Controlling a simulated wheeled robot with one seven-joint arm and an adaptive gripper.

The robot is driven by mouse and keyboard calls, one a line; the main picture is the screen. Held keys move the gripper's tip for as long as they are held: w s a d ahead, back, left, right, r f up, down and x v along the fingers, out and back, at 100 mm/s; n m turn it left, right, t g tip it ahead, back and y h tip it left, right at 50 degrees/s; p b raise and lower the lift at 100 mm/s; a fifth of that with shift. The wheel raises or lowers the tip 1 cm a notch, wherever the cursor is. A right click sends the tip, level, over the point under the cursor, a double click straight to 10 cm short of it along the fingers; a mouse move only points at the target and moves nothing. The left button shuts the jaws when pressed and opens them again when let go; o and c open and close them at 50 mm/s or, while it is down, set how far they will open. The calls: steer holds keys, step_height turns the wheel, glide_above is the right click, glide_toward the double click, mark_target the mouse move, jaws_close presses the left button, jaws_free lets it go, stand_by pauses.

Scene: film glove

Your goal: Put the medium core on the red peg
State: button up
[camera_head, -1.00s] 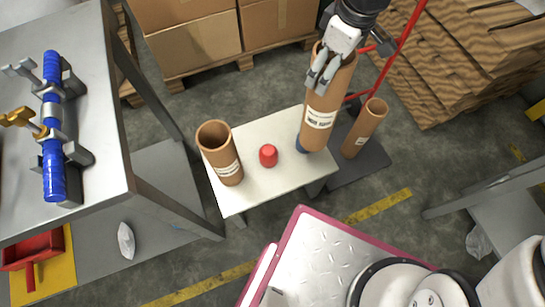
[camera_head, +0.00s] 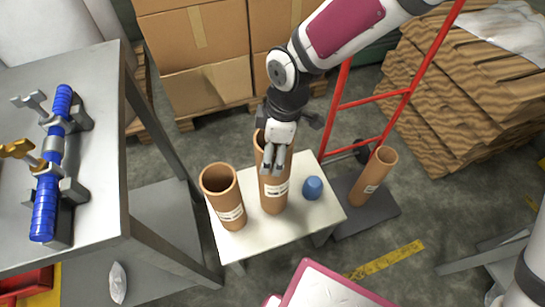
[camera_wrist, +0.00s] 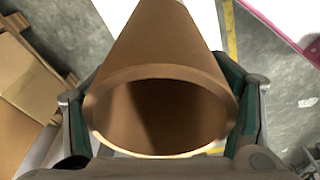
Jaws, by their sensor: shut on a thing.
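The medium core (camera_head: 275,192), a brown cardboard tube with a white label, stands about upright over the middle of the small white table (camera_head: 254,243). My gripper (camera_head: 273,168) is shut on its upper wall. In the wrist view the core's open mouth (camera_wrist: 160,112) lies between my green-padded fingers. The red peg is hidden, apparently behind or under the core. I cannot tell whether the core's lower end touches the table. The blue peg (camera_head: 313,188) stands bare to the right of the core.
A wider core (camera_head: 223,199) stands on the table close to the left. A thin core (camera_head: 372,176) stands on the base of the red hand truck (camera_head: 409,91) at right. A steel bench (camera_head: 100,150) with a blue roll is at left. Cardboard boxes (camera_head: 206,85) are behind.

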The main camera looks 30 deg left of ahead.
step_height(320, 180, down, 3)
steer(key=shift+r+b, duration=0.1)
steer(key=shift+b, duration=0.2)
steer(key=o, duration=1.8)
steer(key=shift+c, duration=0.2)
step_height(320, 180, up, 12)
steer(key=d+p, duration=0.1)
steer(key=p, duration=0.2)
steer(key=shift+w+d, duration=0.35)
steer(key=shift+w, duration=0.05)
steer(key=shift+d, duration=0.1)
